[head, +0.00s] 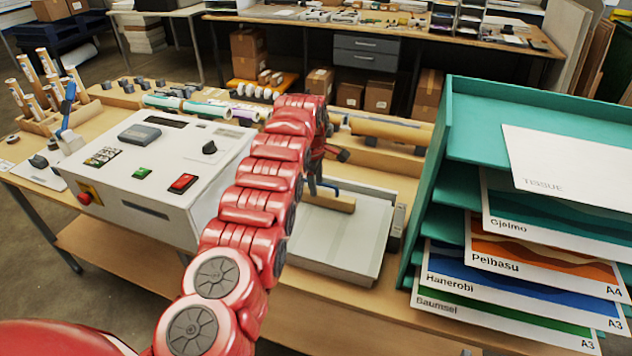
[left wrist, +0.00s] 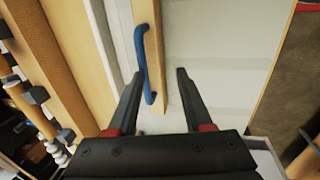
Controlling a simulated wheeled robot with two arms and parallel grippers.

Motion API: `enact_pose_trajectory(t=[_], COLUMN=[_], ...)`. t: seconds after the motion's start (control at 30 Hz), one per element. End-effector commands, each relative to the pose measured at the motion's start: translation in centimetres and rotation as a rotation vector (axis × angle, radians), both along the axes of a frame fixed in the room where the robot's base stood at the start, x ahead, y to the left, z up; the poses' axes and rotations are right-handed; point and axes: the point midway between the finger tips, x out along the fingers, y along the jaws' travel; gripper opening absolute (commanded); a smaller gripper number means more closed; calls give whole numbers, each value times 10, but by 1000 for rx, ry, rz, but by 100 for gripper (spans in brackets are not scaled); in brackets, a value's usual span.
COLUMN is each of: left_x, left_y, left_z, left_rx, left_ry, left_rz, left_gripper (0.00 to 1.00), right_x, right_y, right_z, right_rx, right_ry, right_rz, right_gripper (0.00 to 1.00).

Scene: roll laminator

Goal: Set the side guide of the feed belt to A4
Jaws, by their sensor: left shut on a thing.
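The side guide (head: 335,203) is a wooden bar with a blue handle (head: 328,187), lying over the pale grey feed belt (head: 335,240) near its far end in the head view. In the left wrist view the guide (left wrist: 154,40) runs lengthwise beside its blue handle (left wrist: 141,50), with the pale belt (left wrist: 220,60) to the right. My left gripper (left wrist: 158,76) has one finger on each side of the handle and guide and is shut on the handle. In the head view my red left arm hides most of that gripper. Any size marks are unreadable. My right gripper is not in view.
A white control box (head: 165,170) with buttons stands left of my arm. A teal shelf rack (head: 450,130) with printed sheets, some marked A3 or A4, stands close on the right. Rolls (head: 385,130) lie behind the belt.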

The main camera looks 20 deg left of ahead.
Motion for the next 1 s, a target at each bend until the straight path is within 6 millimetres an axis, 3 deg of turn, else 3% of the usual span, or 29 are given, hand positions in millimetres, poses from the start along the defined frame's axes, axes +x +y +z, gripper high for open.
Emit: enact_pose_trajectory(t=[0.17,0.5,1.0], left_x=[-3,-6,-13], left_y=[-1,-2,0], left_z=[-3,26,68], left_rx=[1,-2,0], left_ry=[10,0,-3], left_rz=[-2,-1,-1], left_gripper=[45,45,45], right_x=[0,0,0], right_y=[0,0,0], right_z=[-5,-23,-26], right_rx=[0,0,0], right_ry=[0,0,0], right_rz=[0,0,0], right_gripper=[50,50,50])
